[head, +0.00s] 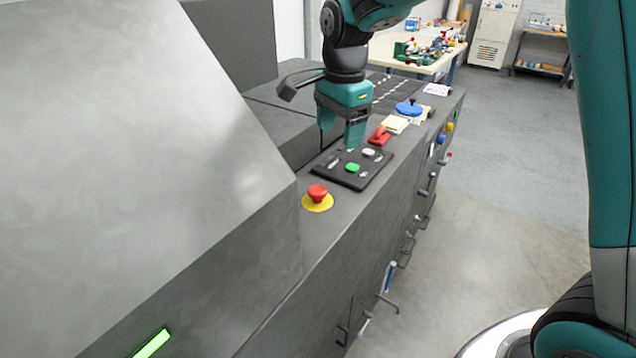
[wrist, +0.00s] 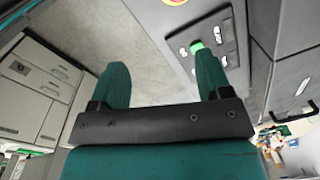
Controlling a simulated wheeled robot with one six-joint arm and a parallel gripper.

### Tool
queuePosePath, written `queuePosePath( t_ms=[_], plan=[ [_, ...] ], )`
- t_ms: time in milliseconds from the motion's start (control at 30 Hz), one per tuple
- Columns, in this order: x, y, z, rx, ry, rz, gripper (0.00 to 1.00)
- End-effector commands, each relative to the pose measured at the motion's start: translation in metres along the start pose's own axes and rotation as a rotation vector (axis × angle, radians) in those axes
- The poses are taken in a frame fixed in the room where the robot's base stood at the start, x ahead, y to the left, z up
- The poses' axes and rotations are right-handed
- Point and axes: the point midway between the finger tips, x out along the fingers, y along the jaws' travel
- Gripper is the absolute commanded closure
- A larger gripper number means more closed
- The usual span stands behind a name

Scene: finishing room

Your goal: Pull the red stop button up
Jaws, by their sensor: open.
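The red stop button (head: 317,193) sits on a yellow round base (head: 318,204) on the grey machine ledge, near the ledge's inner edge. My gripper (head: 343,134) is above the ledge, farther back than the button and apart from it. It points down near the black control panel. In the wrist view my gripper (wrist: 160,82) shows two green fingers spread apart with nothing between them. Only a sliver of the yellow base (wrist: 175,2) shows at the top edge of the wrist view. The button's red cap is barely in that view.
A black panel (head: 345,174) with a green button (head: 352,168) and white switches lies behind the stop button. A red part (head: 380,136) and a blue round knob (head: 408,108) lie farther back. A tall grey housing (head: 200,170) rises left of the button. Handles stick out from the machine's front.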

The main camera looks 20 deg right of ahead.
Motion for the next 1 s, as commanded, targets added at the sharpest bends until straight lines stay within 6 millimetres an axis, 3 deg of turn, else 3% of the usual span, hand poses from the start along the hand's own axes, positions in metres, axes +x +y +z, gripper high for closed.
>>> queuePosePath(
  t_ms=[33,200,433,567,1000],
  plan=[
    [-0.003,-0.015,0.005,0.098,-0.002,0.012,0.29],
    [-0.013,-0.039,0.016,0.352,0.002,0.046,0.29],
    [-0.005,-0.044,0.019,0.434,0.006,0.061,0.29],
    [0.018,-0.042,0.019,0.433,0.006,0.062,0.29],
    [0.116,-0.036,0.020,0.432,0.005,0.061,0.29]
  ],
)
